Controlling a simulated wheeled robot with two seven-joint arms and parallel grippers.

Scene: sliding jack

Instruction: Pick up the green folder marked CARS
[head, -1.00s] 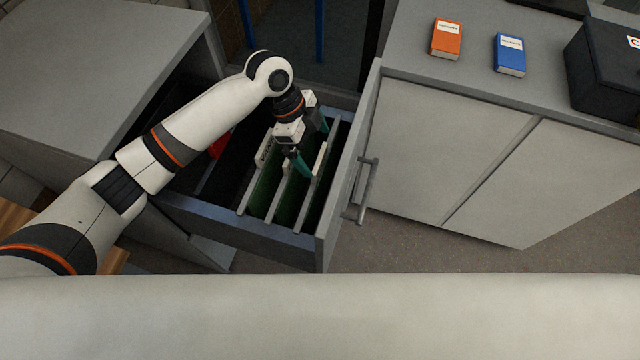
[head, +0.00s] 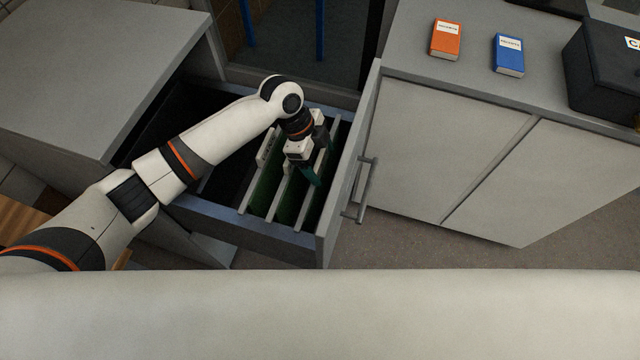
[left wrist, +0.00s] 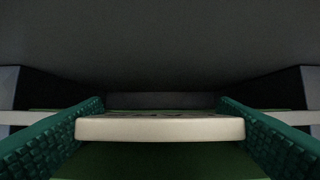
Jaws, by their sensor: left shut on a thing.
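My left gripper (head: 316,162) reaches down into the open drawer from the left. In the left wrist view its two teal ribbed fingers (left wrist: 160,128) are shut on the ends of a white tab, with one finger at each side. The tab belongs to a green folder (left wrist: 160,163), whose green surface shows below it. The tab's marking is seen too edge-on to read. In the head view, green folders (head: 264,188) hang side by side in the drawer, and my gripper hides part of them. My right gripper is not in view.
The drawer's front wall (head: 344,170) has a metal handle (head: 368,190). Rails cross the drawer. A grey cabinet (head: 450,150) stands at right, with an orange book (head: 447,38), a blue book (head: 509,54) and a black box (head: 605,70) on top.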

